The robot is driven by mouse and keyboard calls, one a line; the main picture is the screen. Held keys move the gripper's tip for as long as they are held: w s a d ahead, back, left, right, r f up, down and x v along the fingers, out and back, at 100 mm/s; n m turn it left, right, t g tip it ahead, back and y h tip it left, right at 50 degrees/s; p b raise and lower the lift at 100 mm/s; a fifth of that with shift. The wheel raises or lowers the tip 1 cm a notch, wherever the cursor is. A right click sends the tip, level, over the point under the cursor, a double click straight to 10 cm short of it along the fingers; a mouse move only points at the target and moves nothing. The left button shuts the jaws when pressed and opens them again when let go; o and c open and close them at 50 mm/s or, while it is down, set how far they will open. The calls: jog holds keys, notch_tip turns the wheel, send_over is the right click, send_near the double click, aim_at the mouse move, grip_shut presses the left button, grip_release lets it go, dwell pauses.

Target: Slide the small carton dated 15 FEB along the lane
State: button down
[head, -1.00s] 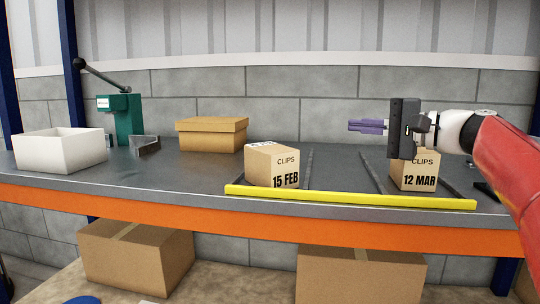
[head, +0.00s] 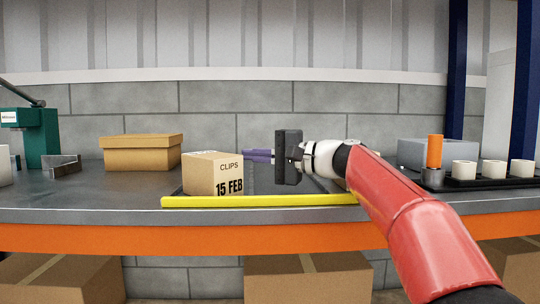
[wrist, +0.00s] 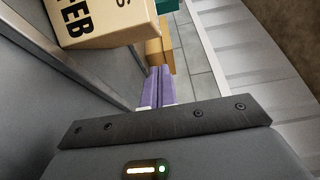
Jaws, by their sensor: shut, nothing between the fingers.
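The small carton dated 15 FEB (head: 228,187) stands upright on the grey bench in the lane, behind the yellow front strip. Its label also reads CLIPS. In the wrist view the carton (wrist: 105,22) is at the upper left, cut off by the frame edge. My gripper (head: 258,155) is just right of the carton, at about the height of its top, with its purple fingers pointing left. The fingers (wrist: 157,85) are shut and empty. In the wrist view a gap shows between them and the carton. The lane floor is partly hidden by my arm.
A yellow strip (head: 255,201) runs along the bench front. A brown lidded box (head: 140,155) and a green press (head: 42,140) stand to the left. At right are an orange cylinder (head: 434,151) and a black tray (head: 490,182) with white spools. My arm hides most of another carton.

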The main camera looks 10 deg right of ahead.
aim_at(229, 156)
jog(key=x, duration=0.5)
jog(key=shift+a+p, duration=0.2)
jog(key=shift+p, duration=0.2)
jog(key=shift+s+a+f+b, duration=0.1)
jog(key=shift+s+b, duration=0.15)
jog(key=shift+b, duration=0.05)
jog(key=shift+s, duration=0.7)
jog(key=shift+s+a+f+b, duration=0.1)
jog(key=shift+s+b, duration=0.65)
jog(key=shift+b, duration=0.25)
jog(key=shift+s, duration=0.25)
jog(key=shift+r, duration=0.2)
jog(key=shift+a, duration=0.1)
